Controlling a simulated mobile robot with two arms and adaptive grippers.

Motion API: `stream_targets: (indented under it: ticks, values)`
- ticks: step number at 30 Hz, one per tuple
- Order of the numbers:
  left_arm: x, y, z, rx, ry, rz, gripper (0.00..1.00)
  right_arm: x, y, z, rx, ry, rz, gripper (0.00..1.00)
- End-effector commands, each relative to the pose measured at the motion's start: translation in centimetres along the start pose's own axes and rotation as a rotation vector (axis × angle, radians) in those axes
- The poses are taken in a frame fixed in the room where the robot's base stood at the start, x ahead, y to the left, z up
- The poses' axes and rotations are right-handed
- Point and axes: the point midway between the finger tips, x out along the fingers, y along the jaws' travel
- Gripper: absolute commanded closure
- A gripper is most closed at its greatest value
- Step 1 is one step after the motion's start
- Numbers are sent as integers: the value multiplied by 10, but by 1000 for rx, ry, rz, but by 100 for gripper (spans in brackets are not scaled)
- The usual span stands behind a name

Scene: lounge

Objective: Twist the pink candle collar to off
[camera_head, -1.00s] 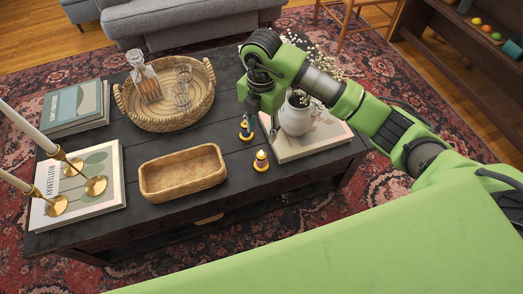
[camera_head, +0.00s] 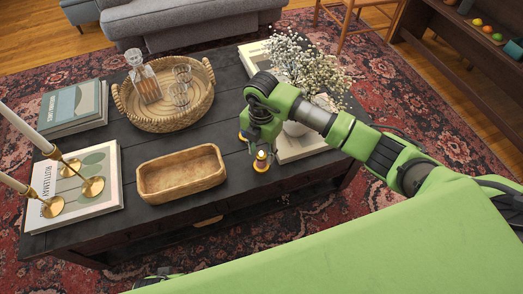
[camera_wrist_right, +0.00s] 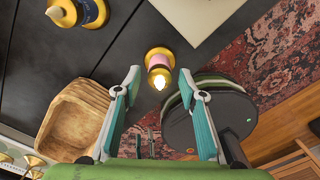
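The candle with the pink collar (camera_wrist_right: 158,61) stands upright on the dark coffee table, with a yellow base and a bright tip. It also shows in the head view (camera_head: 261,162), just below the right gripper. My right gripper (camera_wrist_right: 159,76) is open over it, one finger on each side of the candle, with gaps in the picture between fingers and collar. Its fingertips are hard to make out in the head view (camera_head: 262,143). A second candle with a dark blue collar (camera_wrist_right: 84,12) stands nearby. A small dark and green part of mine shows at the head view's bottom edge; I cannot make out the left fingers.
A wooden bowl (camera_head: 181,174) lies left of the candles. A woven tray (camera_head: 166,122) with a decanter and glasses stands behind it. Brass candlesticks (camera_head: 91,186) stand on a book at the left. A flower vase (camera_head: 296,128) on a book is close behind the right gripper.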

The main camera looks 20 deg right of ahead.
Motion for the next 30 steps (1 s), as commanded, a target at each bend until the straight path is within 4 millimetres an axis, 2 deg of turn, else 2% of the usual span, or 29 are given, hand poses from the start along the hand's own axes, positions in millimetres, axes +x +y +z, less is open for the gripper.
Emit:
stream_targets:
  ticks: [1, 3, 4, 17, 30]
  values:
    - [0, 0, 0, 0, 0, 0, 60, 0, 0, 0, 0, 0, 0, 78]
    - [0, 0, 0, 0, 0, 0, 60, 0, 0, 0, 0, 0, 0, 97]
    - [0, 0, 0, 0, 0, 0, 60, 0, 0, 0, 0, 0, 0, 99]
    - [0, 0, 0, 0, 0, 0, 60, -1, 0, 1, -62, -1, 1, 99]
    - [2, 0, 2, 0, -6, 0, 60, -1, 1, 1, -412, -2, 0, 99]
